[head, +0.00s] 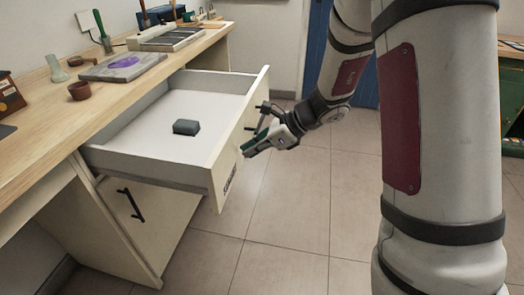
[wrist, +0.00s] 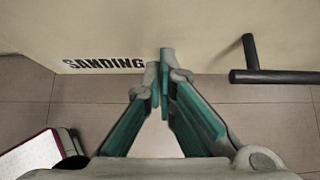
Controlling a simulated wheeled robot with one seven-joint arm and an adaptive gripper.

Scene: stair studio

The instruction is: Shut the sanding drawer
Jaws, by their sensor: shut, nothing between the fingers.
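The sanding drawer (head: 215,165) is pulled well out from under the wooden workbench in the head view. A dark grey block (head: 187,127) lies inside on its white floor. My gripper (head: 246,152) is at the outer side of the drawer front, its fingers shut and empty. In the wrist view the fingertips (wrist: 164,62) are together at the drawer front (wrist: 200,30), just right of the printed word SANDING (wrist: 103,63). The dark bar handle (wrist: 275,76) is to the right of the fingers. I cannot tell whether the fingertips touch the front.
The workbench top (head: 50,130) carries a slate-like board with a purple patch (head: 123,64), a brown cup (head: 79,91) and a tray (head: 165,38). A cupboard door with a dark handle (head: 131,204) is below the drawer. Tiled floor (head: 290,215) is clear in front.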

